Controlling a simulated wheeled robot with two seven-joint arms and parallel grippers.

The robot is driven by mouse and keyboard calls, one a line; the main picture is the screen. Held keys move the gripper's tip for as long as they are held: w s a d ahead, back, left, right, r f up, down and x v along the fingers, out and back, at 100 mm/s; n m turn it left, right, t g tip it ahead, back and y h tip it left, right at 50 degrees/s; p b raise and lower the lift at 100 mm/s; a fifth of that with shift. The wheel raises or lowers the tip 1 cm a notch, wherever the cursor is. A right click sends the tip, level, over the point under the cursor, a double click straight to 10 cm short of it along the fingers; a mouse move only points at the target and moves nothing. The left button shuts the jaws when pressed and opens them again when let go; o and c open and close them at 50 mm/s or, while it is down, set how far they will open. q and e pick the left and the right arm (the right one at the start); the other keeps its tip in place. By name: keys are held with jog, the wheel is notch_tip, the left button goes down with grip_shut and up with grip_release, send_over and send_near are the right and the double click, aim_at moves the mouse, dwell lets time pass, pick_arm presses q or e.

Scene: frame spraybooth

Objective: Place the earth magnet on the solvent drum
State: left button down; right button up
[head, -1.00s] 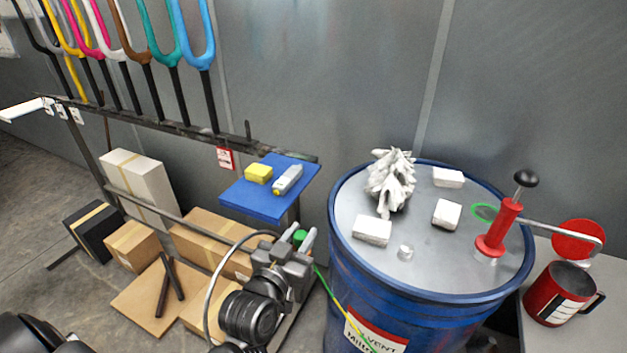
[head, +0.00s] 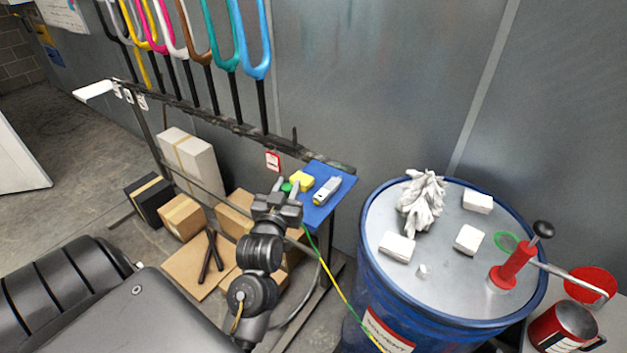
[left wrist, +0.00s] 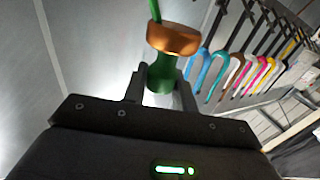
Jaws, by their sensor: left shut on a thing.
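The earth magnet is a green piece with a copper-coloured end (left wrist: 173,40) in the left wrist view. My left gripper (left wrist: 160,85) is shut on its green body. In the head view my left gripper (head: 289,192) is beside the blue shelf, with only a small green bit of the earth magnet (head: 286,187) showing. A green-yellow cable (head: 325,268) runs from near the gripper down to the drum's front. The blue solvent drum (head: 372,285) stands upright to the right, apart from the gripper. My right gripper is not in view.
On the drum lid are a crumpled white rag (head: 422,200), several white blocks (head: 397,247) and a red pump (head: 512,268); bare lid lies between them. A blue shelf (head: 335,195) holds a yellow block and a grey device. A rack of forks (head: 235,60) stands behind.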

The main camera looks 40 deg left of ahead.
pick_arm(q)
jog(key=shift+w+a, duration=0.2)
jog(key=w+a+f+b, duration=0.4)
jog(key=w+a+f, duration=0.4)
jog(key=w+f, duration=0.1)
jog(key=shift+w, duration=0.4)
jog(key=shift+a+f, duration=0.1)
jog(key=shift+a, duration=0.05)
jog(key=shift+w+a+f+b, duration=0.1)
jog(key=shift+f+b, duration=0.2)
jog(key=shift+b, duration=0.3)
jog(key=f+b, duration=0.1)
jog(key=b, duration=0.1)
jog(key=f+b, duration=0.2)
jog(key=shift+w+a+f, duration=0.15)
jog(key=shift+w+f, duration=0.05)
jog(key=shift+f, duration=0.05)
jog(key=shift+r, duration=0.2)
